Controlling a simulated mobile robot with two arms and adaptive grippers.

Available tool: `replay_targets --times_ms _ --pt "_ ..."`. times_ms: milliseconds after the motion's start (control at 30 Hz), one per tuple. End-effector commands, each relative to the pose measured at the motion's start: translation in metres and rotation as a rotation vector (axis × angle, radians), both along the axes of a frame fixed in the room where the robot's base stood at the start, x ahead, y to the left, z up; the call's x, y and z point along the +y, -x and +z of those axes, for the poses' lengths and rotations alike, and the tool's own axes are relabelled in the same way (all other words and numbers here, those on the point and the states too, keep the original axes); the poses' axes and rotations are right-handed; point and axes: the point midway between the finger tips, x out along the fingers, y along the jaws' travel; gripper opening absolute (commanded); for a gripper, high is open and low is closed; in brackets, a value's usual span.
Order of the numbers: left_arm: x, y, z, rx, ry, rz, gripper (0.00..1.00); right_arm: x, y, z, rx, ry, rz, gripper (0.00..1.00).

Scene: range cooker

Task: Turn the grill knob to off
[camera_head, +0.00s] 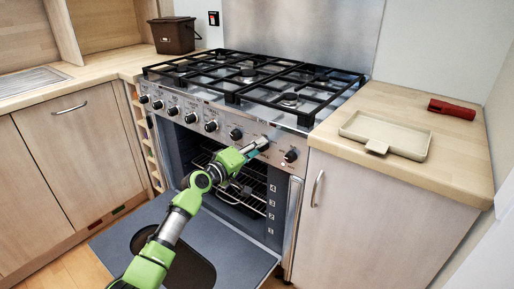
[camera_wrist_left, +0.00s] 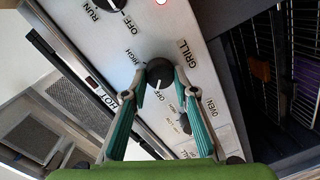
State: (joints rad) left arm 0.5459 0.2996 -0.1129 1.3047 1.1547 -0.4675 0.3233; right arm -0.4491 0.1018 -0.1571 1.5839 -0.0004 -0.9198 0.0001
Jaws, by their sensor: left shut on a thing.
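The grill knob (camera_wrist_left: 159,72) is a round black knob beside the printed word GRILL on the steel panel in the left wrist view. Its white mark points toward the small OFF print below it in that view. My left gripper (camera_head: 262,144) is at the front control panel (camera_head: 222,121) in the head view, and hides the knob there. In the left wrist view its two teal fingers are shut on the grill knob, one tip on each side. My right gripper is in neither view.
Another black knob (camera_head: 290,156) sits right of my gripper, and several more line the panel to the left. The oven door (camera_head: 235,250) is folded down below my arm, exposing wire racks (camera_head: 247,188). A beige tray (camera_head: 355,132) and red object (camera_head: 452,109) lie on the right counter.

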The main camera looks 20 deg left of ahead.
Motion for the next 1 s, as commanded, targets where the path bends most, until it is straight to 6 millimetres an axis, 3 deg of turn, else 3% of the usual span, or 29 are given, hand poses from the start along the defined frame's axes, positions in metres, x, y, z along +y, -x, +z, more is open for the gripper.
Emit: replay_targets --times_ms 400,1000 --pt "0.001 0.0 0.0 0.077 0.215 0.0 0.05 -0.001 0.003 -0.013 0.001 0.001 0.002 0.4" --pt "0.001 0.0 -0.001 0.094 0.258 0.001 0.05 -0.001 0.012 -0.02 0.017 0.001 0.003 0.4"
